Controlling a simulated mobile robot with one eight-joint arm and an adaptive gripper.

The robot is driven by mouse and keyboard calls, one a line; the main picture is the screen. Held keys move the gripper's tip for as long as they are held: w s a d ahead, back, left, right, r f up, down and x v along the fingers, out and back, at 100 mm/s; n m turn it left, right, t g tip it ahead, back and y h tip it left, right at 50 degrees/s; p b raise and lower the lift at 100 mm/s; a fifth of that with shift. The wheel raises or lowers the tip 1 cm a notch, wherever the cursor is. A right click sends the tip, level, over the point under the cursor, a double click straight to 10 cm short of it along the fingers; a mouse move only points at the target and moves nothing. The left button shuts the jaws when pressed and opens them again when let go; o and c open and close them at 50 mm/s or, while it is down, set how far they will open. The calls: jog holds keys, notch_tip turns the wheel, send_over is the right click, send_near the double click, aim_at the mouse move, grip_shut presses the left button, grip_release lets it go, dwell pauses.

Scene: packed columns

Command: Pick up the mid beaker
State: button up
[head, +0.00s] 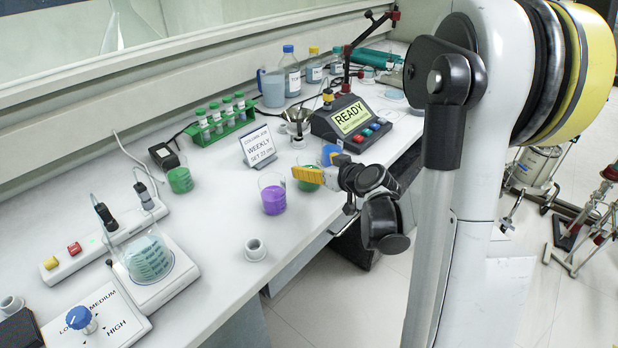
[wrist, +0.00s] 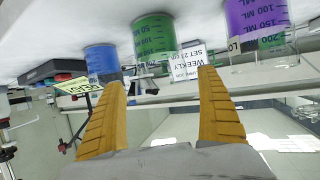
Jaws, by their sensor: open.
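Three beakers stand in a row along the bench's front side: one of purple liquid (head: 273,199), one of green (head: 307,185) in the middle, and one of blue (head: 331,153). The middle green beaker is partly hidden by my gripper's yellow fingers (head: 307,174) in the head view. The wrist view is upside down. It shows the green beaker (wrist: 155,38) between the blue (wrist: 102,62) and the purple (wrist: 245,15). My gripper (wrist: 163,82) is open, with its fingertips pointing at the green beaker and nothing between them.
Another green beaker (head: 180,180) stands further left on the bench. A "WEEKLY" sign (head: 258,146) stands behind the row, and a "READY" console (head: 350,120) is beyond the blue beaker. A small white ring-like piece (head: 256,249) sits near the front edge.

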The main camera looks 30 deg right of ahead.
aim_at(304, 161)
jog(key=b+x, duration=0.1)
jog(key=x, duration=0.2)
jog(key=shift+w+a+f, duration=0.15)
jog(key=shift+w+f, duration=0.05)
jog(key=shift+w, duration=0.15)
jog(key=shift+s+r, duration=0.1)
jog(key=c, duration=1.4)
jog(key=shift+c, duration=0.2)
